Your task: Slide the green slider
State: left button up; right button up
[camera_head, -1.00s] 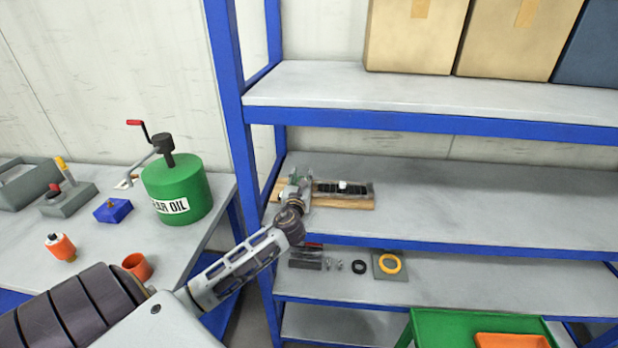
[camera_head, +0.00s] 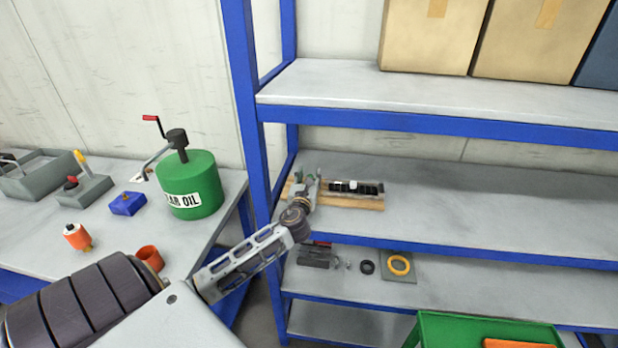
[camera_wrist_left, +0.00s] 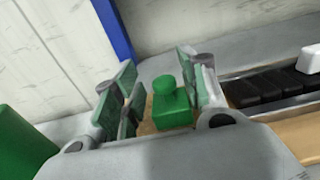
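The green slider (camera_wrist_left: 172,105), a block with a round knob on top, shows in the left wrist view at the left part of the wooden board (camera_head: 350,203). My left gripper (camera_wrist_left: 162,90) is open, with its green-padded fingers on either side of the slider. The slider is close to the right finger and clear of the left one; contact cannot be told. In the head view my left gripper (camera_head: 306,180) is over the board's left end and largely hides the slider. My right gripper is not in view.
A dark slotted rail (camera_wrist_left: 265,88) with a white slider (camera_wrist_left: 310,58) lies right of the gripper. The blue shelf post (camera_head: 250,110) stands close on the left. A green oil can (camera_head: 190,185) is on the left table. The shelf is bare to the right.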

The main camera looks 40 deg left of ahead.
pick_arm(q)
jog(key=shift+s, duration=0.15)
jog(key=shift+v, duration=5.8)
jog(key=shift+d, duration=0.1)
